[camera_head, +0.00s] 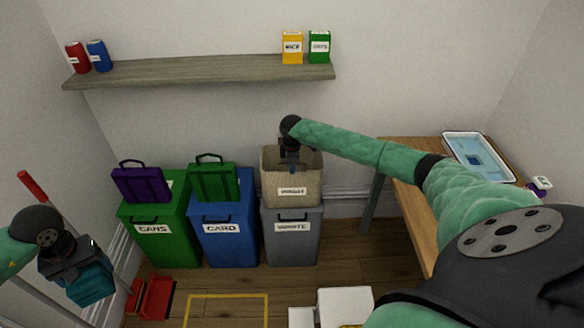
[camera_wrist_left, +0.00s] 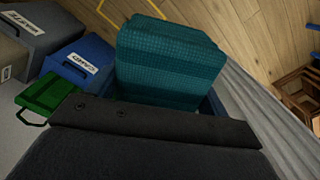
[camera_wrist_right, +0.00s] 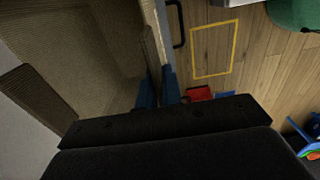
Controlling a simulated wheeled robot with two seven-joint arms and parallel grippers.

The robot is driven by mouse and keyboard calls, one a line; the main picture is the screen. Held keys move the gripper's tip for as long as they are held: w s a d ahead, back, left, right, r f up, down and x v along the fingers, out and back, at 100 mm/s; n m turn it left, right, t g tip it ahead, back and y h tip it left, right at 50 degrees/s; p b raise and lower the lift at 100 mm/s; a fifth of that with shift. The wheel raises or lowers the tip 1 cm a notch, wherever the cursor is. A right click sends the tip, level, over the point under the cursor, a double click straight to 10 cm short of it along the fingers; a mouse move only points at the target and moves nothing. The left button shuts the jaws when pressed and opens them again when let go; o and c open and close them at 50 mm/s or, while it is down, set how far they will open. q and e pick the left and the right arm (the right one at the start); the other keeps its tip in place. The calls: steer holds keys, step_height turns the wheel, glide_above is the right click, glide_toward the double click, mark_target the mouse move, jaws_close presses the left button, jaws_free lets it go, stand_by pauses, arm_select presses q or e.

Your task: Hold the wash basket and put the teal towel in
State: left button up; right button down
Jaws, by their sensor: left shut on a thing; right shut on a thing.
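The wash basket (camera_head: 292,187) is a beige woven bin with a label on its front. It stands on the grey waste bin, and its inside shows empty in the right wrist view (camera_wrist_right: 85,50). My right gripper (camera_head: 290,160) is shut on the basket's wall; its blue fingers (camera_wrist_right: 158,90) straddle the rim. The teal towel (camera_head: 90,284) is a folded bundle at the lower left of the head view, well apart from the basket. My left gripper (camera_head: 75,262) is shut on it. The towel fills the upper middle of the left wrist view (camera_wrist_left: 168,62).
A green cans bin (camera_head: 155,240) with a purple case (camera_head: 140,185) and a blue card bin (camera_head: 225,240) with a green case (camera_head: 213,183) stand left of the basket. A shelf (camera_head: 200,72) runs above. A wooden table (camera_head: 405,160) is at right. A red dustpan (camera_head: 152,298) lies on the floor.

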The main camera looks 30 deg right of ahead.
steer(key=c, duration=1.5)
jaws_free()
steer(key=shift+r, duration=0.15)
